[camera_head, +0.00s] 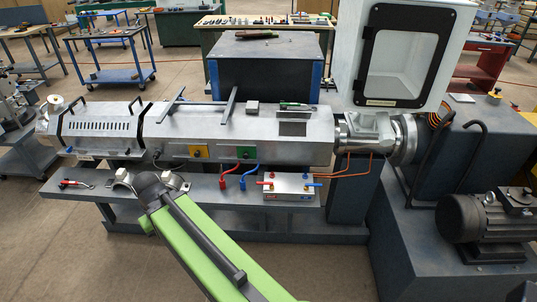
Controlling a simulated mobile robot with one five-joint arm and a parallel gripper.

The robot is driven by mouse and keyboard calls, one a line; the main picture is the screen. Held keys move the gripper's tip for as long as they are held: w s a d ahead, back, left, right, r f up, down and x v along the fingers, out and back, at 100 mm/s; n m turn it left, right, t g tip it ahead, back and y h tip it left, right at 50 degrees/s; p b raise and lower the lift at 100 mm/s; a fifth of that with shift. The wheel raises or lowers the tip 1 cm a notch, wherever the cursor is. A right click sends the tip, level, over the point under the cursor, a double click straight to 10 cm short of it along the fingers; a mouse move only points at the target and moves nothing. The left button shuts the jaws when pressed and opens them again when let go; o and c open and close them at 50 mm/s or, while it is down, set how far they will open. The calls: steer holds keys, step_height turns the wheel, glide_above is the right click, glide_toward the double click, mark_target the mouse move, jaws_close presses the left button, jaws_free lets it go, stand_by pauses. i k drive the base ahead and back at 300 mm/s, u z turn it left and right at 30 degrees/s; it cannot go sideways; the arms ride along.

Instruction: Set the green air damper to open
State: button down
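The green air damper (246,153) is a small green square plate with a dark centre on the front face of the long grey extruder housing (290,148). It sits right of the middle of the housing. Its setting is too small to read. My green and dark arm rises from the bottom of the picture towards the shelf, left of and below the damper. The fingers of my gripper do not show. No part of my arm covers the damper.
Red (226,167) and blue (250,168) hoses lie below the damper, near a silver manifold block (291,187) on the grey shelf (85,192). A large motor (490,220) stands at right.

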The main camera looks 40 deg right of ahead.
mark_target(246, 153)
steer(key=z, duration=0.45)
steer(key=i, duration=1)
steer(key=u, duration=0.1)
